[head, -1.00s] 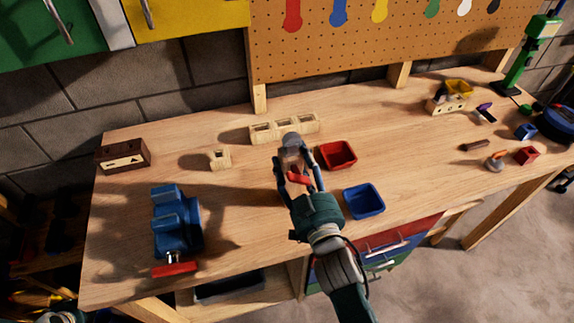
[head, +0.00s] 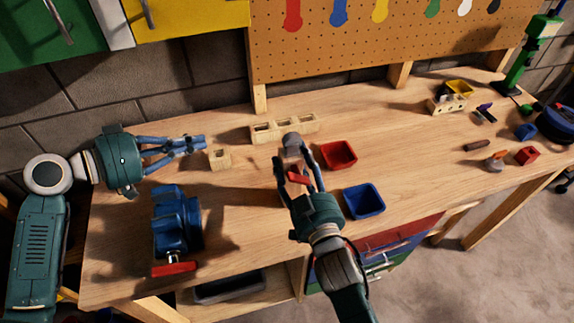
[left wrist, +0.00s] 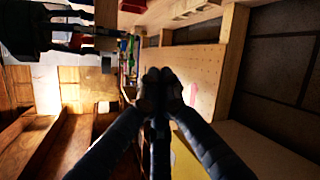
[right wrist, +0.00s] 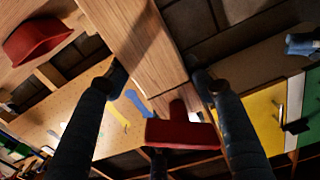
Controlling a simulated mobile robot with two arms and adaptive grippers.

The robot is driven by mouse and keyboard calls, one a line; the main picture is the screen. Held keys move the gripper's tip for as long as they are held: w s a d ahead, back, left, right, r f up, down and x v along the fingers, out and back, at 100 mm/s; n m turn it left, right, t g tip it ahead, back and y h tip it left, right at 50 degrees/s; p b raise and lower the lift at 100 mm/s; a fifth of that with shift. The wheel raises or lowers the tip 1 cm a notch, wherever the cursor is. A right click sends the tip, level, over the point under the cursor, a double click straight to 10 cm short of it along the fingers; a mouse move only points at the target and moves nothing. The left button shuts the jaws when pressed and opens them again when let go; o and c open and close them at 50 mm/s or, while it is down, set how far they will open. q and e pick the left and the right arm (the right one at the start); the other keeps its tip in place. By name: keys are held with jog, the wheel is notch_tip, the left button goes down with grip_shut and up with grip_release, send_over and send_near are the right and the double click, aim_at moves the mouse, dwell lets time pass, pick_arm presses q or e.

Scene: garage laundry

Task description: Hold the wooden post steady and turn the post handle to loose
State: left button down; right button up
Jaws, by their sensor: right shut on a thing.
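A small square wooden block with a hole in its top (head: 219,158), possibly the post, stands on the workbench. My left gripper (head: 203,143) is just left of and above it; its fingertips are together with nothing seen between them, also in the left wrist view (left wrist: 160,78). My right gripper (head: 292,145) is over the bench with a red T-shaped handle (head: 298,178) between its fingers. The handle shows large in the right wrist view (right wrist: 185,134). A grey part at the fingertips is unclear.
A long wooden block with several holes (head: 263,132) stands behind. A red bin (head: 338,155) and a blue bin (head: 363,201) are right of my right gripper. A blue vise (head: 177,222) with a red handle stands at front left. The front middle of the bench is clear.

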pick_arm(q)
jog(key=s+d+r+m+g+h, duration=0.1)
jog(key=s+d+r+m+g, duration=0.1)
jog(key=s+d+m, duration=0.35)
jog(key=s+d+r+m+g+h, duration=0.2)
jog(key=d+r+m, duration=0.1)
jog(key=d+m, duration=0.4)
send_over(287, 175)
jog(key=d, duration=0.3)
jog(key=f, duration=0.1)
jog(key=f+n, duration=0.1)
jog(key=f, duration=0.1)
jog(key=shift+w+a+g, duration=0.2)
jog(key=shift+w+g, duration=0.1)
jog(key=shift+w, duration=0.1)
jog(key=a+f, duration=0.2)
jog(key=shift+s+a+f, duration=0.1)
jog(key=shift+s+f, duration=0.2)
jog(key=shift+f, duration=0.1)
pick_arm(e)
jog(key=shift+f, duration=0.1)
pick_arm(q)
jog(key=shift+a+f, duration=0.2)
jog(key=shift+f, duration=0.05)
pick_arm(e)
jog(key=shift+d, duration=0.1)
pick_arm(q)
jog(key=shift+s, duration=0.1)
